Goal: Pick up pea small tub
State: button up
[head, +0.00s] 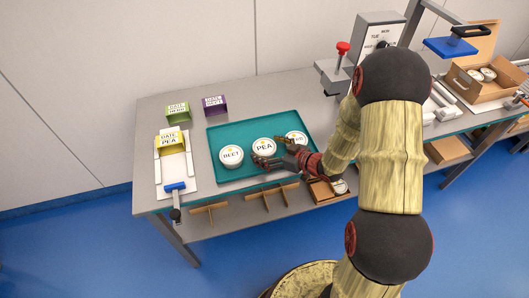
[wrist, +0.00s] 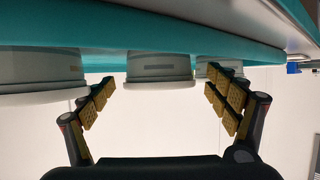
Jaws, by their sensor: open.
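The pea small tub (head: 263,147), white with a round PEA label on its lid, stands upright on the teal tray (head: 225,186), between two like tubs. My gripper (head: 271,151) is open at its right side, fingers spread low toward the tub. In the wrist view, which looks upside down, the middle tub (wrist: 158,68) sits between the open fingertips (wrist: 162,82). The gap between the fingers is empty apart from the tub's side, and I cannot tell whether either finger touches it. The label is not visible there.
The BEET tub (head: 231,157) is close on the left. Another tub (head: 297,137) on the right is partly hidden by my gripper. A red-knobbed device (head: 342,70) stands behind.

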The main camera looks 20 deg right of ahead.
jog(key=shift+w+a+f, duration=0.2)
jog(key=shift+w+a, duration=0.1)
jog(key=shift+w, duration=0.2)
jog(key=shift+c, duration=0.4)
jog(key=c, duration=1.3)
jog(key=shift+r, duration=0.1)
